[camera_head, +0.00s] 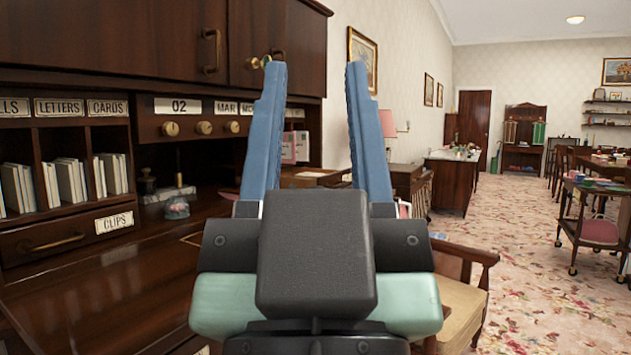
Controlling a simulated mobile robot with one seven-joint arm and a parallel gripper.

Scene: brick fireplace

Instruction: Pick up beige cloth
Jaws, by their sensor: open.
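My gripper (314,75) points away from me in the middle of the view. Its two blue fingers stand wide apart, with nothing between them. I cannot make out a beige cloth in this view. My gripper and wrist hide part of the desk and the floor behind them. A wooden armchair (478,257) with a beige seat (465,300) stands at the lower right, partly behind my gripper.
A dark wooden desk (95,290) with pigeonholes and drawers fills the left side, close by. Its upper cabinet (150,40) overhangs it. A trolley (595,215) stands at the right. Flowered carpet (530,270) lies open between the armchair and the trolley.

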